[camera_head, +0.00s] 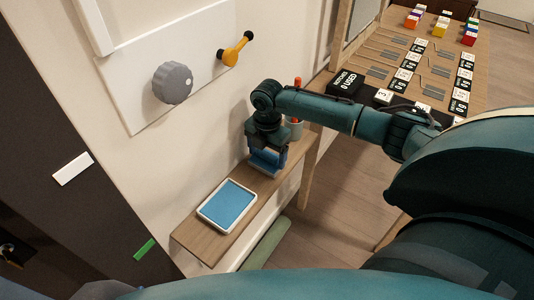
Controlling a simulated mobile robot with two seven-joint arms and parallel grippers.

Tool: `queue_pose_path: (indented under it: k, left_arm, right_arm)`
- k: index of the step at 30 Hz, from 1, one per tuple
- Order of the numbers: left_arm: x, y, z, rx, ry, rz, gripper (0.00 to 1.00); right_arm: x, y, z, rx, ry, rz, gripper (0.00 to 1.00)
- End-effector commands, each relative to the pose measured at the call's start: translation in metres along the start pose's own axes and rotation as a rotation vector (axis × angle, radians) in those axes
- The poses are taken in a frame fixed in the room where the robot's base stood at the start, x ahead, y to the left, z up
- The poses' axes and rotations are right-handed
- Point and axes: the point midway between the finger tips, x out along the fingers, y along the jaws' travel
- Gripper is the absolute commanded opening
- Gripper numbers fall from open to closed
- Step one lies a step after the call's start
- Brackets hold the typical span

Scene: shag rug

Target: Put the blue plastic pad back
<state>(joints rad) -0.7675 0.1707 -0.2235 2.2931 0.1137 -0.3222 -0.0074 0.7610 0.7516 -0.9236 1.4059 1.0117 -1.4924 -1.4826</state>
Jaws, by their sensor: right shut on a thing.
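My right gripper (267,150) is above a narrow wooden shelf (190,235) along the wall, pointing down. It is shut on a blue pad (265,163), which shows just below the fingers; the fingers hide part of it. I cannot tell whether the pad touches the shelf. A shallow white-rimmed tray with a blue inside (228,205) lies on the shelf, to the left and nearer than the gripper. My left gripper is not in view.
A grey cup (294,128) with a red-orange item stands behind the gripper. A grey knob (172,83) and a yellow handle (235,49) stick out from a white wall panel. A wooden table (470,70) with labelled cards and coloured blocks is at the right back.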

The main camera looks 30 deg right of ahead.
Motion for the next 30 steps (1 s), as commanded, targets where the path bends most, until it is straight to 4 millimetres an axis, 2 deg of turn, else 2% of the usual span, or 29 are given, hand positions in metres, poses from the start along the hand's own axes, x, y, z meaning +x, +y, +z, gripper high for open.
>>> queue_pose_path:
  k: [3, 4, 6, 16, 20, 30]
  left_arm:
    - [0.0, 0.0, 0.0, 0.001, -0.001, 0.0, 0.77]
    - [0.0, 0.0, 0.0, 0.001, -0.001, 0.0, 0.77]
    - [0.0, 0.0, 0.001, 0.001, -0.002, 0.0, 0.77]
    - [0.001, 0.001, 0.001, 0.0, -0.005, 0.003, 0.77]
    - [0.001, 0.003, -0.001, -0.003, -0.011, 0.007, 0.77]
    - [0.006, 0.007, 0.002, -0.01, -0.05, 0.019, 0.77]
  right_arm:
    - [0.0, -0.001, 0.0, 0.0, 0.0, -0.001, 0.61]
    - [0.0, -0.001, 0.0, 0.0, 0.0, -0.001, 0.82]
    - [0.0, -0.001, 0.0, 0.0, 0.0, -0.001, 0.87]
    - [-0.006, 0.0, 0.0, 0.001, 0.0, 0.0, 0.88]
    - [-0.025, 0.0, 0.0, 0.001, 0.001, 0.002, 0.88]
    - [-0.096, 0.0, 0.0, 0.001, 0.001, 0.001, 0.88]
